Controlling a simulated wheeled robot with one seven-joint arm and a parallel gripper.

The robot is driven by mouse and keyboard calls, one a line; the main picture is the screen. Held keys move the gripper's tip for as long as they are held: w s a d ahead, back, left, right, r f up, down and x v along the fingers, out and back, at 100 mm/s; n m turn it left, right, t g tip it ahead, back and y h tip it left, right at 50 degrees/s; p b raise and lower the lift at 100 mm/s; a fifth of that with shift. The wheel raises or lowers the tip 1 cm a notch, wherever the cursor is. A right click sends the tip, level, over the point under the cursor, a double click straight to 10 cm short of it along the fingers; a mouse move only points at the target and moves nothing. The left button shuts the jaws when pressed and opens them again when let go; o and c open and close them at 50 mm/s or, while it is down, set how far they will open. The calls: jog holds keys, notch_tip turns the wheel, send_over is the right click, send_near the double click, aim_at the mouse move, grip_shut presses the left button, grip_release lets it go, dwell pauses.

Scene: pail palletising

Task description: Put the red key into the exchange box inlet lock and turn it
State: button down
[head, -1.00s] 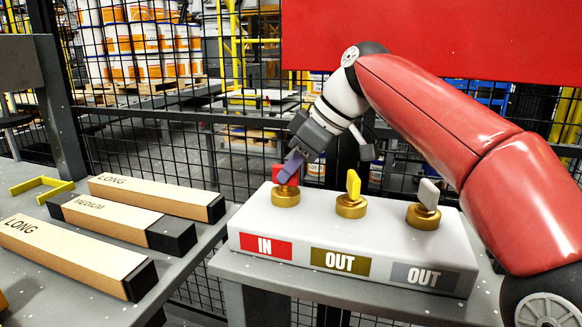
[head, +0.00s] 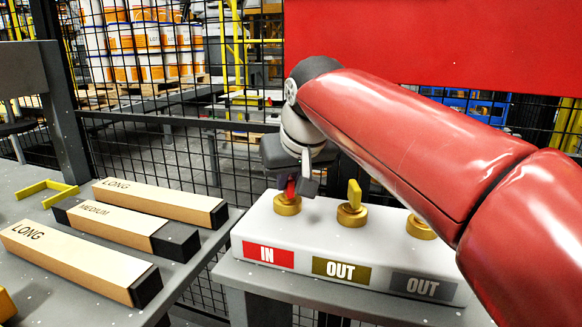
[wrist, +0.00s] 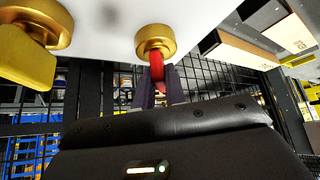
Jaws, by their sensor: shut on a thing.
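The white exchange box (head: 390,240) carries gold locks in a row along its top. The red key (head: 291,187) stands in the gold inlet lock (head: 287,204) above the red IN label (head: 268,254). In the wrist view the red key (wrist: 157,68) sits in the inlet lock (wrist: 155,38). My gripper (wrist: 157,88) is shut on the key, its dark purple fingers on either side. In the head view my gripper (head: 290,185) is right above the inlet lock and hides part of the key.
A yellow key (head: 355,193) stands in the middle lock (head: 351,214), close to my gripper. My arm partly covers the right lock (head: 420,228). Long and medium boxes (head: 75,262) lie on the left table. A mesh fence (head: 190,165) stands behind.

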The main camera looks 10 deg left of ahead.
jog(key=shift+s+a+m+h+b, duration=0.15)
jog(key=shift+m+h+b, duration=0.15)
jog(key=shift+m, duration=0.2)
jog(key=m+h, duration=0.1)
jog(key=m, duration=0.2)
jog(key=shift+a+t+h, duration=0.15)
jog(key=shift+t+h, duration=0.25)
jog(key=c, duration=1.9)
grip_release()
jog(key=shift+m, duration=0.5)
jog(key=o, duration=0.5)
jog(key=shift+o, duration=0.2)
